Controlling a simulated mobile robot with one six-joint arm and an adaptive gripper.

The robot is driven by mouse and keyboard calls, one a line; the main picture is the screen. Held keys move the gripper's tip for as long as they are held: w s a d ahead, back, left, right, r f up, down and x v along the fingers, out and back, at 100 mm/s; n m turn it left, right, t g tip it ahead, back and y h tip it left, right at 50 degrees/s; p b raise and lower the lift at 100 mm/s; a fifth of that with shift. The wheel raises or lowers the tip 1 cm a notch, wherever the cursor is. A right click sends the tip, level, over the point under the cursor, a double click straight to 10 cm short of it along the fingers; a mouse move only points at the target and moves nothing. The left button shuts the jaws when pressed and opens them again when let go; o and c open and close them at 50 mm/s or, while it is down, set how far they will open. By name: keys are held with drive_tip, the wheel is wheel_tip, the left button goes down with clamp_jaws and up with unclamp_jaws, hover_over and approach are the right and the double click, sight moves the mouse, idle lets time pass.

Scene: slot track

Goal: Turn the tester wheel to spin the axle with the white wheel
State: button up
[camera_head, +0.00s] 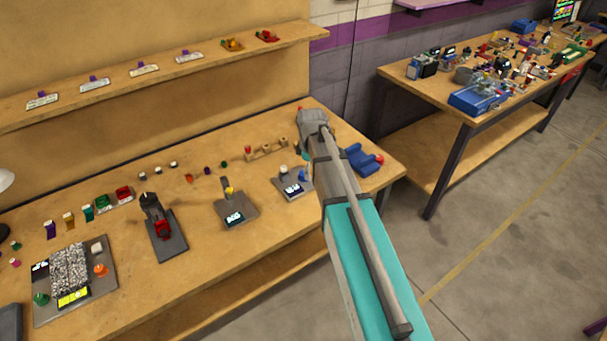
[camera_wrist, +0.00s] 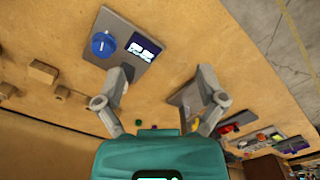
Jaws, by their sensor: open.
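A tester (camera_head: 297,191) with a grey base and a small lit display stands on the bench, left of my arm. It also shows at the upper left of the wrist view (camera_wrist: 99,19), with a round blue knob (camera_wrist: 103,44) beside the display. A small pale piece (camera_head: 283,169) shows at its back in the head view; I cannot tell whether it is the white wheel. The axle is not clearly visible. My gripper (camera_wrist: 163,73) is open and empty. Its left finger overlaps the tester's lower edge in the picture; contact is unclear. The head view largely hides my gripper behind my arm.
A second device (camera_head: 238,212) with a yellow part stands further left, then a black-and-red device (camera_head: 164,242). Wooden blocks (camera_head: 266,150) sit behind the tester. A blue holder (camera_head: 362,160) lies right of my arm. The bench front between the devices is clear.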

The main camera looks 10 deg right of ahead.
sight(303, 173)
drive_tip(key=w+n, duration=0.9)
drive_tip(key=w, duration=0.3)
drive_tip(key=shift+w+d+f, duration=0.15)
drive_tip(key=shift+w+f, duration=0.1)
drive_tip(key=shift+f+b, duration=0.1)
drive_tip(key=shift+b, duration=0.2)
wheel_tip(303, 173, down, 14)
drive_tip(key=b, duration=1.3)
drive_tip(key=shift+r+b, duration=0.2)
drive_tip(key=shift+b, duration=0.1)
drive_tip(key=c, duration=1.1)
